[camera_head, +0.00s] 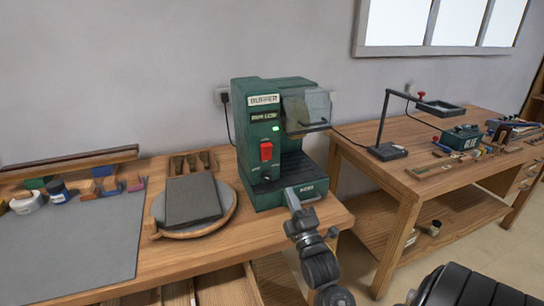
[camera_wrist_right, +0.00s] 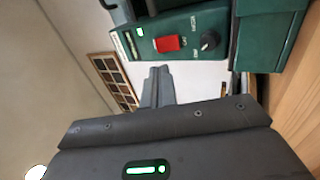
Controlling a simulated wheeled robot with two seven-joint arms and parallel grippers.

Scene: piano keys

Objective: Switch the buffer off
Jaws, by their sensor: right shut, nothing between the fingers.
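The green buffer (camera_head: 288,166) stands on the wooden bench in the head view. Its red rocker switch (camera_head: 266,151) is on the front face, below a lit green lamp (camera_head: 275,128). In the right wrist view the red switch (camera_wrist_right: 168,44) shows beside a black knob (camera_wrist_right: 210,40), with the lit green lamp (camera_wrist_right: 139,31) on the other side. My right gripper (camera_wrist_right: 158,80) is shut and empty, in front of the buffer and apart from the switch. In the head view the right gripper (camera_head: 292,197) is low, in front of the buffer's base. My left gripper is not in view.
A round board with a dark slab (camera_head: 192,201) lies left of the buffer. A grey mat (camera_head: 75,240) and several small jars and blocks are farther left. A second bench (camera_head: 400,165) with a lamp (camera_head: 388,151) stands to the right.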

